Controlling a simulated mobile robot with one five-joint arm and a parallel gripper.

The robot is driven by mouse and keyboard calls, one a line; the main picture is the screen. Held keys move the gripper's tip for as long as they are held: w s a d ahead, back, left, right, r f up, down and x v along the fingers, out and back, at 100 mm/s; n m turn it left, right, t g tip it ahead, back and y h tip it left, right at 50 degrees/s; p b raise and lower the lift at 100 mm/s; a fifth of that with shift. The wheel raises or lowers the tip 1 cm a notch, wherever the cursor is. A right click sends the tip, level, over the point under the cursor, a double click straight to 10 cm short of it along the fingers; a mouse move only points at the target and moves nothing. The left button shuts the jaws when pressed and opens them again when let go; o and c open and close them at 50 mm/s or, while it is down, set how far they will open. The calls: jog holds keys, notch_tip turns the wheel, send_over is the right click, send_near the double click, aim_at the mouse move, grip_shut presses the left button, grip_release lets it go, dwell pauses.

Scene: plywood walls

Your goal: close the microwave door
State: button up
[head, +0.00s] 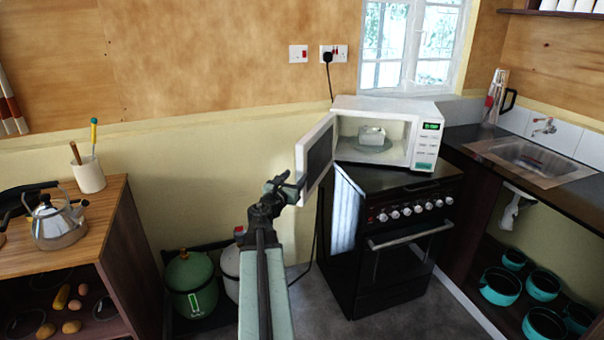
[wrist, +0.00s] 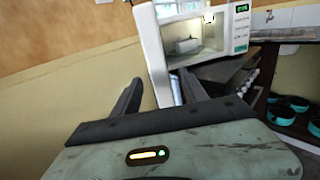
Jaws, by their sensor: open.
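The white microwave (head: 425,108) stands on the black stove with its front facing me. Its door (head: 317,155) is swung wide open on the left side, and a pale block (head: 371,136) sits on the turntable inside. My gripper (head: 290,184) is at the left, outer side of the open door, close to its lower part; I cannot tell whether it touches. In the wrist view, my gripper (wrist: 158,92) has its two fingers spread, with the edge of the door (wrist: 153,55) just beyond and between them. Nothing is held.
The black stove (head: 395,240) stands under the microwave. A wooden counter (head: 95,205) with a kettle (head: 58,222) is at the left. Gas cylinders (head: 190,283) stand on the floor behind my arm. A sink (head: 535,155) is at the right, above teal pots (head: 501,287).

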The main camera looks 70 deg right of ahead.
aim_at(303, 167)
jog(key=d, duration=0.7)
jog(key=shift+s+d, duration=0.1)
jog(key=shift+d, duration=0.3)
grip_shut()
jog(key=shift+a, duration=0.1)
dwell(0.8)
